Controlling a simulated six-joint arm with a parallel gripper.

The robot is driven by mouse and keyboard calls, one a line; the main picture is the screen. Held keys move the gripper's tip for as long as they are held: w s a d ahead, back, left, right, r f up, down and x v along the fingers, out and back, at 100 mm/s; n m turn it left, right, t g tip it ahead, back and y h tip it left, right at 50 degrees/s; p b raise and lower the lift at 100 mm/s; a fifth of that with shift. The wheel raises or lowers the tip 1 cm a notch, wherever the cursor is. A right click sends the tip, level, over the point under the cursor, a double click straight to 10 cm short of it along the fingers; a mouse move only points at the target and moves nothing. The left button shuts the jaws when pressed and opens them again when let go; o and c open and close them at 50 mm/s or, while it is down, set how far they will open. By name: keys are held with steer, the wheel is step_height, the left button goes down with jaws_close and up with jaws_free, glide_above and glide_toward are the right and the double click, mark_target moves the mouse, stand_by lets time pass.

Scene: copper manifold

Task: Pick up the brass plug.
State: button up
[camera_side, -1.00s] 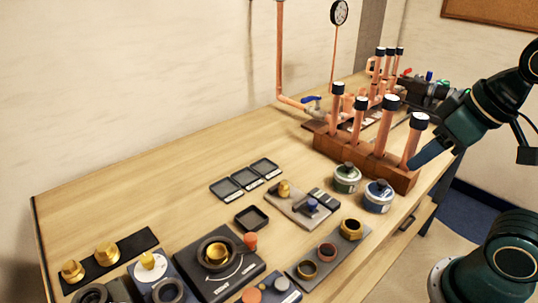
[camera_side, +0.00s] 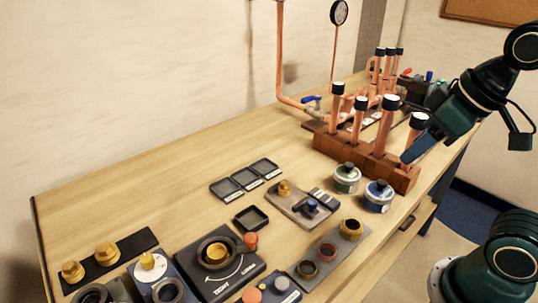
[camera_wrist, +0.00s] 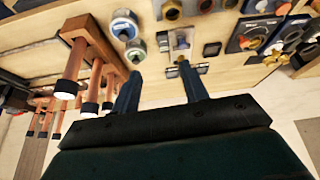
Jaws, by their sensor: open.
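Several brass pieces lie on the bench, and I cannot tell for sure which one is the plug. A small brass piece (camera_side: 284,188) stands on a grey plate in the middle of the bench. Two larger brass hex pieces (camera_side: 106,252) sit on a black strip at the lower left. My gripper (camera_side: 409,157) is at the right, beside the copper pipes and far from these pieces. In the wrist view its two blue fingers (camera_wrist: 157,75) are apart with nothing between them.
Upright black-capped copper pipes in a wooden block (camera_side: 365,160) stand close to my gripper. The bench's left back is clear.

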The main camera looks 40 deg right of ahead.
steer(key=w+a+r+n+g, duration=0.1)
steer(key=w+n, duration=0.2)
steer(key=w, duration=0.3)
steer(key=w+a+r+n+g, duration=0.1)
steer(key=w+n+g, duration=0.1)
steer(key=w, duration=0.4)
steer(key=w+a+f+n+g, duration=0.1)
steer(key=w+a+f+n, duration=0.1)
steer(key=w, duration=0.4)
steer(key=w+a+f+n+g, duration=0.1)
steer(key=w+a+f+n, duration=0.1)
steer(key=w+f+n, duration=0.2)
steer(key=w+f, duration=0.1)
steer(key=w, duration=0.2)
steer(key=shift+w, duration=0.2)
steer(key=shift+f, duration=0.15)
glide_above(284, 183)
steer(key=shift+d+f, duration=0.2)
steer(key=shift+f, duration=4.1)
steer(key=shift+f, duration=0.1)
steer(key=shift+a+f, duration=0.15)
steer(key=shift+f, duration=2.3)
steer(key=shift+c, duration=0.2)
